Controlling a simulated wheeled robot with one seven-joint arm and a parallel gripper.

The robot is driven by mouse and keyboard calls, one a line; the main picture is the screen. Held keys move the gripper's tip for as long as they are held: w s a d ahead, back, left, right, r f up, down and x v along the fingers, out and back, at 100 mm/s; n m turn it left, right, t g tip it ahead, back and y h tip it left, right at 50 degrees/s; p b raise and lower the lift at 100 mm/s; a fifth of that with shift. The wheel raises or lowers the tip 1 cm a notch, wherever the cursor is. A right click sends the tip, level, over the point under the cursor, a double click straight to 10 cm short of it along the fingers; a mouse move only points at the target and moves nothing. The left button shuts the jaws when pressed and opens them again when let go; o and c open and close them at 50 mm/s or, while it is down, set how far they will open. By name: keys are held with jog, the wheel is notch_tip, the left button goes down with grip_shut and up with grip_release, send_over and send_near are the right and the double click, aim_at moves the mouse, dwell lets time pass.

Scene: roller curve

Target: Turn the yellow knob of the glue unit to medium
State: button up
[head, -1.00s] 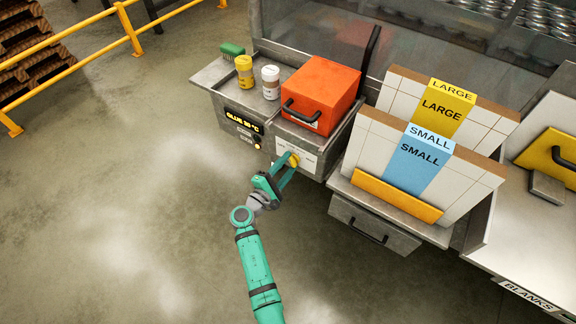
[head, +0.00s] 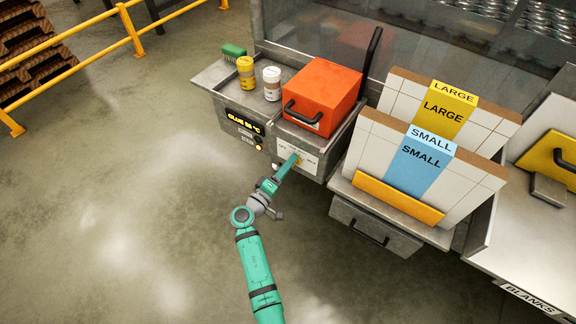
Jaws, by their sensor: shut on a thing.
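The glue unit is a grey metal box with an orange-red lid (head: 321,92) and a lit display (head: 243,120) that reads GLUE and a temperature too small to read surely. The yellow knob (head: 297,161) sits on its front, on a white label plate (head: 305,152). Only a small part of the knob shows. My gripper (head: 294,163) is shut on the knob, with its fingers seen nearly edge-on, one hiding the other. The knob's pointer and most of the label's words are hidden or too small to read.
Right of the unit are the SMALL and LARGE blank holders (head: 420,161) and a drawer (head: 374,232). The floor in front is clear.

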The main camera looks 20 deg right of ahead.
jog(key=shift+a+m, duration=0.1)
jog(key=shift+m, duration=0.2)
jog(key=o, duration=1.1)
jog(key=shift+c, duration=0.2)
jog(key=v, duration=1)
jog(key=shift+s+a, duration=0.25)
jog(key=shift+s, duration=0.1)
